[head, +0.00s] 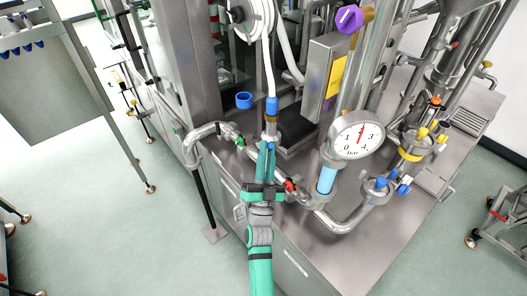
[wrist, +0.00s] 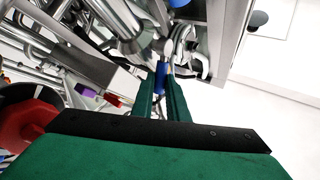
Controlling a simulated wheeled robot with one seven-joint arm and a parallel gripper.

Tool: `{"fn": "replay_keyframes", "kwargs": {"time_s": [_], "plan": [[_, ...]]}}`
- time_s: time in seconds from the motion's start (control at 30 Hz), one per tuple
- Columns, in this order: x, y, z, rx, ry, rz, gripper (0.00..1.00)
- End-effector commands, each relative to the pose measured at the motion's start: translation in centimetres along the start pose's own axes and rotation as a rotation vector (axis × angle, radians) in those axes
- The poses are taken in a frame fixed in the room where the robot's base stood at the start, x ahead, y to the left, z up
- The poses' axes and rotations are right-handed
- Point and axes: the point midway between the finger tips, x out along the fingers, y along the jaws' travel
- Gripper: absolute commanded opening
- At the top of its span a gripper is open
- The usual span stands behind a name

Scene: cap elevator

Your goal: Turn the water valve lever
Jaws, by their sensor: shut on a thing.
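My gripper (head: 268,147) reaches over the steel bench to the pipework below the white hose. In the wrist view its green fingers (wrist: 164,88) are closed around a small blue piece (wrist: 161,72), which appears to be the water valve lever. The fingers cover most of it in the head view, so its angle cannot be told. Just above the fingertips, a blue hose connector (head: 271,106) joins the white hose to a brass fitting (head: 270,125).
A red handle (head: 291,185) sits close to the right of my gripper, and a green handle (head: 240,140) to the left. A pressure gauge (head: 358,136) stands to the right on a steel pipe. A blue cup-shaped part (head: 244,100) lies behind. The floor to the left is mostly clear.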

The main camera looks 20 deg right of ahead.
Motion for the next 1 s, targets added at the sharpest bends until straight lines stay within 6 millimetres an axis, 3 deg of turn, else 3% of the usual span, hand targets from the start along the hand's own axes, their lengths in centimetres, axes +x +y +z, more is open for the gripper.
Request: {"fn": "replay_keyframes", "kwargs": {"time_s": [0.2, 0.23, 0.27, 0.63, 0.77, 1.0], "plan": [[0.0, 0.1, 0.0, 0.000, -0.001, 0.001, 0.00], [0.0, 0.1, 0.0, -0.001, 0.000, 0.002, 0.18], [0.0, 0.1, 0.0, -0.001, 0.000, 0.002, 0.21], [-0.5, 0.0, 0.1, 0.000, -0.003, 0.001, 0.21], [-2.0, 0.0, 0.1, 0.000, -0.003, 0.001, 0.21], [-6.6, 0.0, 0.1, 0.000, -0.005, 0.002, 0.21]]}}
